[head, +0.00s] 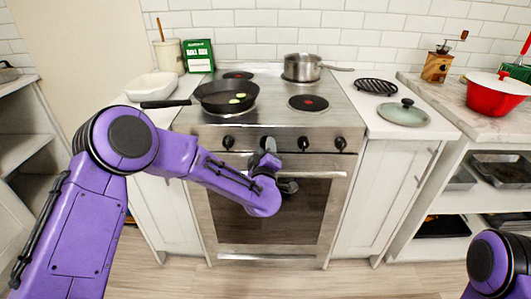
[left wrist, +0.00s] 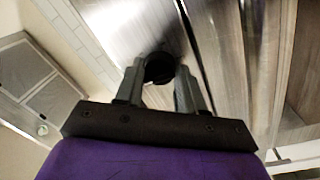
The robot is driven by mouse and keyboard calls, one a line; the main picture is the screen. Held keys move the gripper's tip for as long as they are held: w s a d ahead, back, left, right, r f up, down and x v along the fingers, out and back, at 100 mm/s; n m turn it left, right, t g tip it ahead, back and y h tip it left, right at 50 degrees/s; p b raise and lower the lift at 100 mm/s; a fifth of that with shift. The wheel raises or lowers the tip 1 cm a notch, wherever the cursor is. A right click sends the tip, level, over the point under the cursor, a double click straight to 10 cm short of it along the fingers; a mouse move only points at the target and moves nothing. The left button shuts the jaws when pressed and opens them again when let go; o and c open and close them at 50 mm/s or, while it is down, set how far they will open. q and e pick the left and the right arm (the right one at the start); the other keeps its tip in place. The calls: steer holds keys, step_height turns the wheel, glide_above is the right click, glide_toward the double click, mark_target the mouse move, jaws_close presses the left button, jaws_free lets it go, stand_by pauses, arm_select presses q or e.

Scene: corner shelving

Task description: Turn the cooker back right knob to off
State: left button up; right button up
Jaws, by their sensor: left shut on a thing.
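The cooker (head: 270,110) has a row of several black knobs along its steel front. The leftmost knob (head: 228,142) and the two right-hand knobs (head: 303,143) and (head: 340,143) show clear of my arm. My left gripper (head: 269,147) is at the front panel, over the second knob from the left, and mostly hides it. In the left wrist view a black knob (left wrist: 160,68) sits between the two grey fingers, and the gripper is shut on it. Its pointer angle cannot be read. My right gripper is out of view; only part of that arm shows at bottom right.
A black frying pan (head: 225,97) sits front left on the hob, its handle pointing left. A steel saucepan (head: 302,67) is at back right. The oven door handle (head: 320,175) runs just below the knobs. A glass lid (head: 403,113) lies on the right counter.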

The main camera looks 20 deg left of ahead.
arm_select(q)
steer(key=shift+f+n, duration=0.1)
steer(key=shift+n, duration=0.3)
steer(key=o, duration=1)
steer(key=shift+o, duration=0.2)
steer(key=shift+s, duration=0.1)
steer(key=b+v, duration=0.1)
steer(key=v, duration=0.9)
steer(key=shift+s, duration=0.2)
steer(key=shift+d, duration=0.1)
